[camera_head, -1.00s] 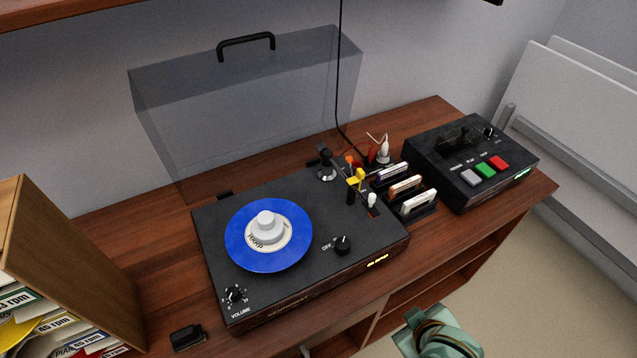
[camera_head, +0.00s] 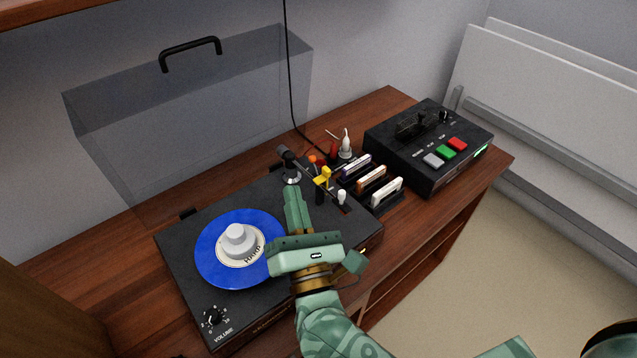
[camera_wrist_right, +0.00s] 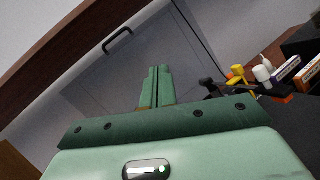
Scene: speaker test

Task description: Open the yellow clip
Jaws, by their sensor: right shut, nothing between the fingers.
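The yellow clip (camera_head: 325,176) sits on the tonearm rest at the right part of the black record player (camera_head: 185,258). It also shows in the right wrist view (camera_wrist_right: 238,74), to the right of the fingers. I cannot tell whether the clip is open or shut. My right gripper (camera_head: 293,194) is shut and empty. Its fingertips are over the record player, left of the clip and apart from it. In the right wrist view its two green fingers (camera_wrist_right: 156,85) lie together. My left gripper is not in view.
A blue record (camera_head: 215,270) lies on the platter, left of my right gripper. A clear raised lid (camera_head: 190,110) stands behind. Cassettes (camera_head: 372,182) and a black tape deck (camera_head: 425,150) stand to the right. A white knob (camera_head: 341,197) is close to the clip.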

